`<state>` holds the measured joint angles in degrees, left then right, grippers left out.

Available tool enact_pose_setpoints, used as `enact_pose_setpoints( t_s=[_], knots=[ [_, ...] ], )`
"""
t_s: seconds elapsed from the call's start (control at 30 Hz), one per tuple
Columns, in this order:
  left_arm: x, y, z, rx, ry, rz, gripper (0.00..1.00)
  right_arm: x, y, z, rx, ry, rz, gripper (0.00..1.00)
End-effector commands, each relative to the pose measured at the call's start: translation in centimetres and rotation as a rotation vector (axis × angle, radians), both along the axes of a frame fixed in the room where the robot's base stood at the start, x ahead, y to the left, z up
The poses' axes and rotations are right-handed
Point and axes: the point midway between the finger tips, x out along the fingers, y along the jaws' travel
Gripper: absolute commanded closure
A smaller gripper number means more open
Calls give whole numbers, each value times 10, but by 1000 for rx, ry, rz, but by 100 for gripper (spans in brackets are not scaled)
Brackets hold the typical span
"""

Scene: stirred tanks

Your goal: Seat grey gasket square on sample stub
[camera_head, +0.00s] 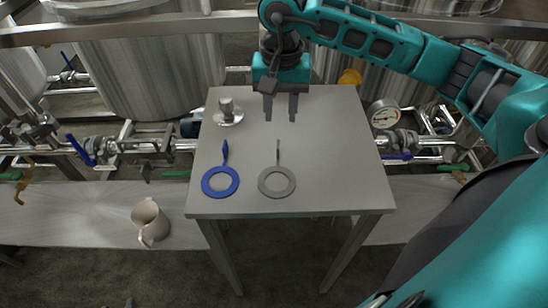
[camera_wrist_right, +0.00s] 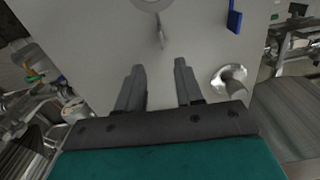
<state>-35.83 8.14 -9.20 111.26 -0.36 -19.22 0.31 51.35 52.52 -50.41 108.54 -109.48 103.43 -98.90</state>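The grey gasket (camera_head: 262,184), a flat ring with a thin upright tab, lies on the grey table (camera_head: 325,150). In the right wrist view its tab (camera_wrist_right: 158,33) shows at the top, the ring partly cut off. The sample stub (camera_head: 227,107), a short metal post on a round flange, stands bare at the table's back left. It also shows in the right wrist view (camera_wrist_right: 232,76). My right gripper (camera_head: 281,118) is open and empty above the table, behind the grey gasket and right of the stub. Its fingers also show in the right wrist view (camera_wrist_right: 158,68). My left gripper is not in view.
A blue gasket (camera_head: 206,188) with a blue tab lies left of the grey one. A cream jug (camera_head: 149,219) stands on a lower ledge at left. Pipes with valves and a gauge (camera_head: 384,114) flank the table. Steel tanks (camera_head: 155,70) stand behind. The table's right half is clear.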

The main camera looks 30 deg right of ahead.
Motion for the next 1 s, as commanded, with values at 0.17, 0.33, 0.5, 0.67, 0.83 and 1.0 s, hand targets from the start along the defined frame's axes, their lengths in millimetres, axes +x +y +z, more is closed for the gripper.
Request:
enact_pose_setpoints(
  t_s=[0.17, 0.33, 0.5, 0.67, 0.83, 1.0],
  knots=[
    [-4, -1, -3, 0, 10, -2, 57, -1, 1, -31, 2, 3, 0, 64],
    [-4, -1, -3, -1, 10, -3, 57, 0, 1, -43, 2, 1, 0, 64],
    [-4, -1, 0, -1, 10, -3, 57, 0, 3, -65, 2, 5, 1, 64],
    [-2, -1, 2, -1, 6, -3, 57, 1, 3, -87, 2, 3, 1, 64],
    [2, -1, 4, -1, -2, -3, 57, 2, 2, -93, 2, -1, 2, 64],
    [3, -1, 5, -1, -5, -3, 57, 2, 2, -93, 2, -1, 2, 66]
  ],
)
